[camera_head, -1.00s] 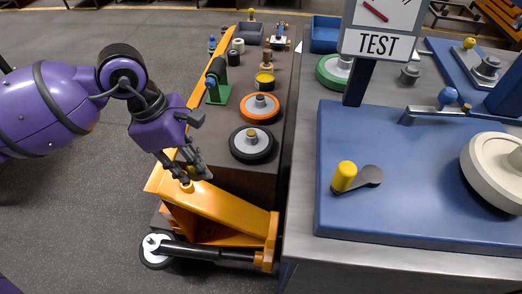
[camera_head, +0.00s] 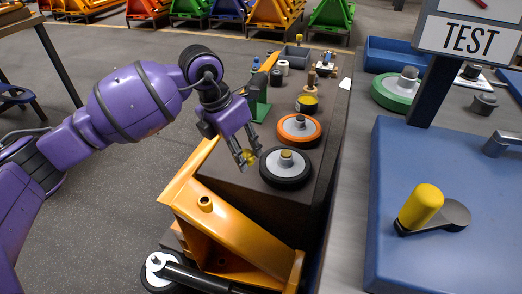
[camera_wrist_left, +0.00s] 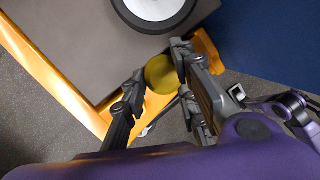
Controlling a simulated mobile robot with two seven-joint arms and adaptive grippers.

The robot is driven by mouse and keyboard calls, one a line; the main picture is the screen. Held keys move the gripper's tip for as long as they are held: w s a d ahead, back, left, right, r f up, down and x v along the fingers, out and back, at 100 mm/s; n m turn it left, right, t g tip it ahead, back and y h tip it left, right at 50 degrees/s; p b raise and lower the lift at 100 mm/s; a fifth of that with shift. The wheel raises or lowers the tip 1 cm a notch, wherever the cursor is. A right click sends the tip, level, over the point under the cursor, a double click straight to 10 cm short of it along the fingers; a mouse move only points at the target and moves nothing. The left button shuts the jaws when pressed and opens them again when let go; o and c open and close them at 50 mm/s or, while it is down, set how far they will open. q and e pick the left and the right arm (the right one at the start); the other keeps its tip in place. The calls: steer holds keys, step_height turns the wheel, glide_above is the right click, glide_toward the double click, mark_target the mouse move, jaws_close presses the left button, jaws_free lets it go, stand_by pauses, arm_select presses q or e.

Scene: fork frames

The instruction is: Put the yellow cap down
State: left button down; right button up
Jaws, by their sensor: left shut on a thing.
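My left gripper (camera_head: 244,154) is shut on the yellow cap (camera_head: 248,156), near the edge of the orange pallet truck's dark load. In the left wrist view, the round yellow cap (camera_wrist_left: 160,73) sits between the fingertips (camera_wrist_left: 158,78). The fingers hide part of its sides. The gripper is just left of the black-rimmed wheel (camera_head: 285,168) in the head view. I cannot tell how high the cap is above the load. My right gripper is not in view.
The orange-rimmed wheel (camera_head: 298,130) and several small parts stand farther back on the dark load top (camera_head: 245,181). The orange truck frame (camera_head: 215,208) lies in front. A blue bench base (camera_head: 400,170) with a yellow-handled crank (camera_head: 421,206) is at the right.

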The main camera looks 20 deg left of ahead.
arm_select(q)
steer(key=w+f, duration=0.1)
steer(key=f, duration=0.1)
steer(key=w+f+b, duration=0.1)
steer(key=f, duration=0.2)
steer(key=w+f+b, duration=0.1)
steer(key=w+f, duration=0.1)
steer(key=f, duration=0.1)
steer(key=shift+w+d+f, duration=0.1)
steer(key=shift+d+f, duration=0.1)
steer(key=shift+f, duration=0.05)
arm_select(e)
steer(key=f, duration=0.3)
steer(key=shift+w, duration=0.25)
arm_select(q)
steer(key=shift+f, duration=0.1)
steer(key=shift+f+b, duration=0.35)
steer(key=shift+f, duration=0.25)
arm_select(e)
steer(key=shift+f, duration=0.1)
arm_select(q)
steer(key=c, duration=1.4)
jaws_free()
